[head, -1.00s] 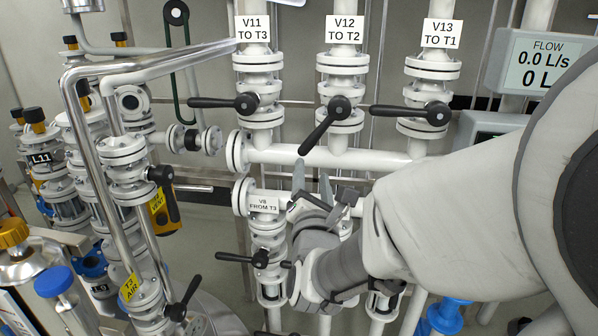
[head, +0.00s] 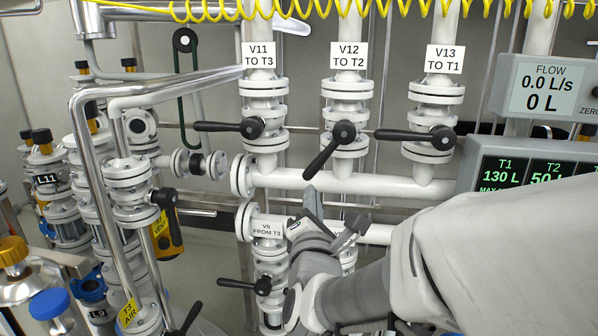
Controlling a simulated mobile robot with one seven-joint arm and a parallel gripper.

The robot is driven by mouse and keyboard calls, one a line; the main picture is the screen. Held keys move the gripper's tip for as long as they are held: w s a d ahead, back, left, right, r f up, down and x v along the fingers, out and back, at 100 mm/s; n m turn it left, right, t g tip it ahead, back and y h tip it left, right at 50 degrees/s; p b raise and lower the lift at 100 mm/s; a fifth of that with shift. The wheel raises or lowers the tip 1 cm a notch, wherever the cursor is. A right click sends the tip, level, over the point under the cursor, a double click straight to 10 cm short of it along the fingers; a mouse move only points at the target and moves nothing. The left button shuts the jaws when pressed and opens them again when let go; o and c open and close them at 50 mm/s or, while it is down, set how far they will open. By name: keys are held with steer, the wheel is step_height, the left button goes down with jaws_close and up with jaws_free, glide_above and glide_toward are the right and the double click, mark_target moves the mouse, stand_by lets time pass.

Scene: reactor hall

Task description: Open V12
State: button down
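The V12 valve (head: 345,110) is white, on a vertical pipe under the label "V12 TO T2" (head: 348,56). Its black lever (head: 326,153) slants down and left from the hub, tip lowest. My gripper (head: 312,202) is just below the lever tip in the picture, pointing up; they look close, but I cannot tell whether they touch. One grey finger shows clearly; the other is not distinct, so the opening is unclear. My wrist and arm come in from the lower right.
V11's lever (head: 226,127) and V13's lever (head: 404,135) lie nearly level, pointing left, either side of V12. A horizontal white pipe (head: 390,187) runs below. A flow display (head: 545,88) reads 0.0 L/s.

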mark_target(327, 151)
steer(key=w+a+r+m+h+p, duration=0.1)
steer(key=w+a+r+m+p, duration=0.3)
steer(key=m, duration=1.2)
steer(key=w+p, duration=0.2)
steer(key=w, duration=0.8)
steer(key=shift+s+d+f, duration=0.5)
steer(key=shift+d+f, duration=0.15)
steer(key=shift+d, duration=0.1)
steer(key=shift+s+d+f, duration=0.5)
steer(key=shift+d+f, duration=0.1)
steer(key=shift+d, duration=0.15)
steer(key=shift+d+f+n+g, duration=0.2)
steer(key=shift+n+g, duration=0.1)
steer(key=shift+n, duration=0.2)
